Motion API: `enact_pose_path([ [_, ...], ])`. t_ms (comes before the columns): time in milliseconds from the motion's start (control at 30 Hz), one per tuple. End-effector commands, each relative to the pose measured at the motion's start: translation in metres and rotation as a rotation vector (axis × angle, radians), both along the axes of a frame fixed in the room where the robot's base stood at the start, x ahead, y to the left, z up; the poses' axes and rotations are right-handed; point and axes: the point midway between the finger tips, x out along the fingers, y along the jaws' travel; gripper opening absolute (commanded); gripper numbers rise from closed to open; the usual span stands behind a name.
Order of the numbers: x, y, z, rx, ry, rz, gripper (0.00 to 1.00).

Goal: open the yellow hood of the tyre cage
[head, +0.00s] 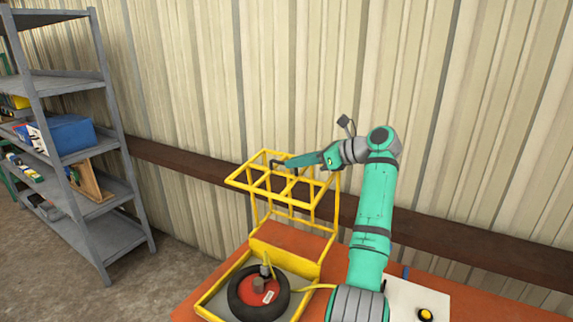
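The tyre cage has a yellow frame base (211,311) on an orange table. Its yellow barred hood (240,183) stands raised above and behind the base, on yellow uprights. A black tyre (240,295) with a red hub (262,294) lies in the base, exposed from above. My gripper (279,166) is up at the hood, its fingers among the top bars. I cannot tell whether the fingers touch a bar or are open or shut.
The orange table (278,236) stands by a corrugated metal wall with a brown rail. A white panel with a yellow button (425,315) is at right. A grey shelf unit (84,165) stands at left, with bare floor between it and the table.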

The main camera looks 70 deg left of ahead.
Motion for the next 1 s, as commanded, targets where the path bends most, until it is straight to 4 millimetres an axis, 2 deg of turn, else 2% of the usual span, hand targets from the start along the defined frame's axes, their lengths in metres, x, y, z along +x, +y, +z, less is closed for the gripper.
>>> enact_pose_path([
  [200,0.024,-0.027,0.015,0.002,-0.001,-0.005,0.17],
  [400,0.035,-0.039,0.020,0.001,-0.001,-0.008,0.17],
  [567,0.038,-0.042,0.020,0.001,0.000,-0.012,0.17],
  [1000,0.032,-0.038,0.020,0.000,0.000,-0.003,0.17],
])
